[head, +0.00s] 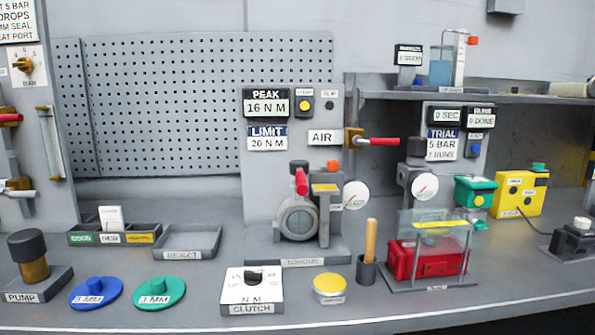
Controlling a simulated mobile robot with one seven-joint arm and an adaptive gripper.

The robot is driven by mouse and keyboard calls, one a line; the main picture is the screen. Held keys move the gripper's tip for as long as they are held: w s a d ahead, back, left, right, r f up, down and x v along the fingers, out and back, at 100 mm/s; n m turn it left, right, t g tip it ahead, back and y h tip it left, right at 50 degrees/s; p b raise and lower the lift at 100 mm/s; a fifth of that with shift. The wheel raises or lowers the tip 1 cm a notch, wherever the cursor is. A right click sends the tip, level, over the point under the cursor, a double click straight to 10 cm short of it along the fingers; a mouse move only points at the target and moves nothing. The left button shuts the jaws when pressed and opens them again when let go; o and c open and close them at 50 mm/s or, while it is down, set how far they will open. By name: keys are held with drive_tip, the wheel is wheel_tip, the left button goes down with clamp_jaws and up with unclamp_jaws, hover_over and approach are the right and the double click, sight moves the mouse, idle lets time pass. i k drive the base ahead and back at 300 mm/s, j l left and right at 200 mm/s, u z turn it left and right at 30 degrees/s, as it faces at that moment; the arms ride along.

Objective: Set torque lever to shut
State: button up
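The torque station stands mid-bench, with a grey base (283,258) labelled TORQUE. On it is a round grey valve body (298,220) with a red lever (301,181) at its top that looks roughly upright, foreshortened toward me. At the right edge of the panel, beside the AIR label (324,138), a brass valve (353,139) has a red-handled lever (378,142) pointing right, about horizontal. I cannot tell which of these the task calls the torque lever. My gripper is not in view.
In front stand a CLUTCH box (252,293), a yellow-topped button (330,286) and a wooden handle (370,240) in a cup. To the right, a clear guard (430,232) covers a red block (418,259). The REJECT tray (187,242) is left, empty.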

sight(299, 169)
drive_tip(key=i+l+z, duration=0.1)
drive_tip(key=z, duration=0.25)
drive_tip(key=i+z, duration=0.35)
drive_tip(key=l+z, duration=0.1)
drive_tip(key=z, duration=0.25)
drive_tip(key=i+j, duration=0.05)
